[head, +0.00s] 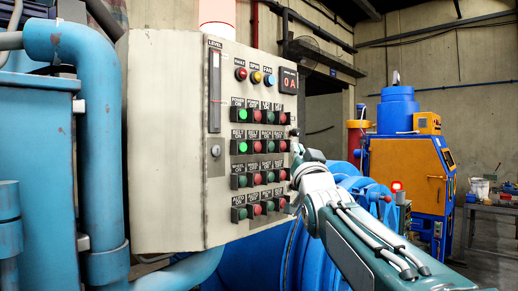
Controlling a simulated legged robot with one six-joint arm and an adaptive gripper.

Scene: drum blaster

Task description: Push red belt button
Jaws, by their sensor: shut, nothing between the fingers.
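The control panel (168,150) is a pale grey box with rows of green and red buttons on its front. In the belt row, the left green button (242,147) is lit. The red belt button (257,146) sits just right of it and looks unlit. My gripper (295,150) is at the panel's right edge, shut and empty, seen small and partly edge-on. It is to the right of the red belt button; I cannot tell whether it touches the panel.
A display (288,85) at the panel's upper right reads 0A. Blue pipes (95,140) stand left of the panel. Blue drum machinery (350,205) lies behind my arm. An orange and blue machine (405,170) stands farther right. The panel's front is mostly unobstructed.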

